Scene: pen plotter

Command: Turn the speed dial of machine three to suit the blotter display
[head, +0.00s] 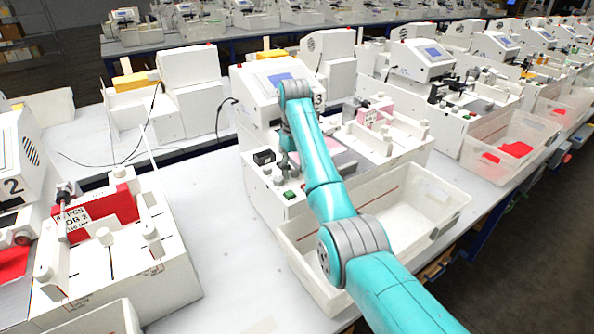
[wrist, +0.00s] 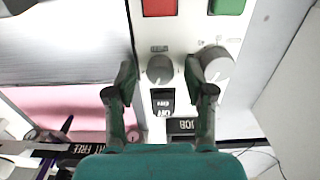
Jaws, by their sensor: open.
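Machine three (head: 252,98) is a white unit with a "3" on its side; its display (head: 279,77) is partly behind my arm and unreadable. In the wrist view, a smaller grey dial (wrist: 160,69) and a larger pale dial (wrist: 217,66) sit side by side on its white panel. Their labels are too small to read, so I cannot tell which is the speed dial. My gripper (wrist: 160,80) is open, its fingers on either side of the smaller dial, with gaps visible. The right finger overlaps the larger dial's left edge. I cannot tell whether it touches.
A red button (wrist: 159,7) and a green button (wrist: 228,6) lie beyond the dials. A black rocker switch (wrist: 163,102) lies between the fingers, near a "JOB" label (wrist: 184,125). An open clear bin (head: 440,200) stands in front. Machine two (head: 20,160) is at left.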

